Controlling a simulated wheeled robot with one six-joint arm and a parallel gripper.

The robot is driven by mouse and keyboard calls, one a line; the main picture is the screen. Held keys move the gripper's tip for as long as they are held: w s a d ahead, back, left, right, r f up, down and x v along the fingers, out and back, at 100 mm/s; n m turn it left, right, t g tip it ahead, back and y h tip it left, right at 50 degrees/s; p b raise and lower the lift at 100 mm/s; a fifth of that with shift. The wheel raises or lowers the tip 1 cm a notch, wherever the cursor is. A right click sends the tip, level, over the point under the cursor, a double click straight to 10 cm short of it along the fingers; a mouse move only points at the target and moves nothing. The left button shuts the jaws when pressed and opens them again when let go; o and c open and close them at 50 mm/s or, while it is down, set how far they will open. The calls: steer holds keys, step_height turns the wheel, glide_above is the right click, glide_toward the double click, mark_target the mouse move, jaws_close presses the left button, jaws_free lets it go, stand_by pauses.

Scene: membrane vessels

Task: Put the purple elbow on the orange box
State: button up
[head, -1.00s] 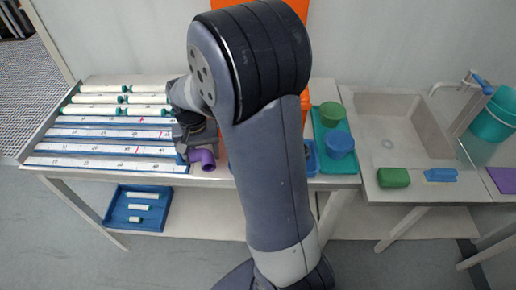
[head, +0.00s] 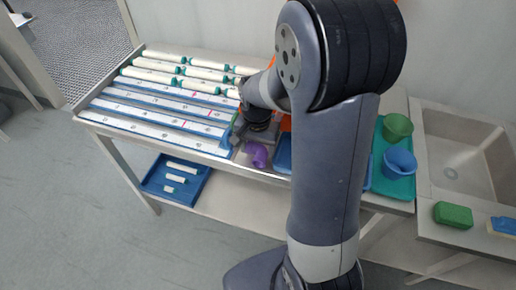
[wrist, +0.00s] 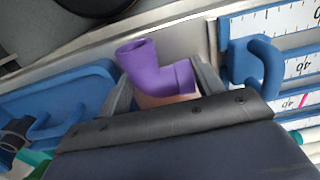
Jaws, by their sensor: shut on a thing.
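The purple elbow (head: 257,155) shows at the table's front edge, just right of the ruled rails in the head view. In the wrist view the purple elbow (wrist: 150,68) sits between the two fingers of my gripper (wrist: 163,80), which is shut on it. One open end of the elbow faces up and left. My gripper (head: 255,138) in the head view is partly covered by my own wrist. Only a small orange patch (head: 285,122) shows behind my arm, and I cannot tell whether it is the orange box. Most of that area is hidden.
Blue ruled rails (head: 160,118) and several white tubes (head: 180,74) lie left of my gripper. A blue handle (wrist: 255,62) is close to the right finger. A blue tray (head: 284,152) is beside the elbow. Green and blue cups (head: 399,160) stand on a teal tray at right.

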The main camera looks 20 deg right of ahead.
mark_target(257, 148)
steer(key=shift+f, duration=0.25)
steer(key=shift+f, duration=0.25)
steer(key=o, duration=0.7)
steer(key=shift+r, duration=0.1)
step_height(257, 148, up, 12)
steer(key=shift+r, duration=0.15)
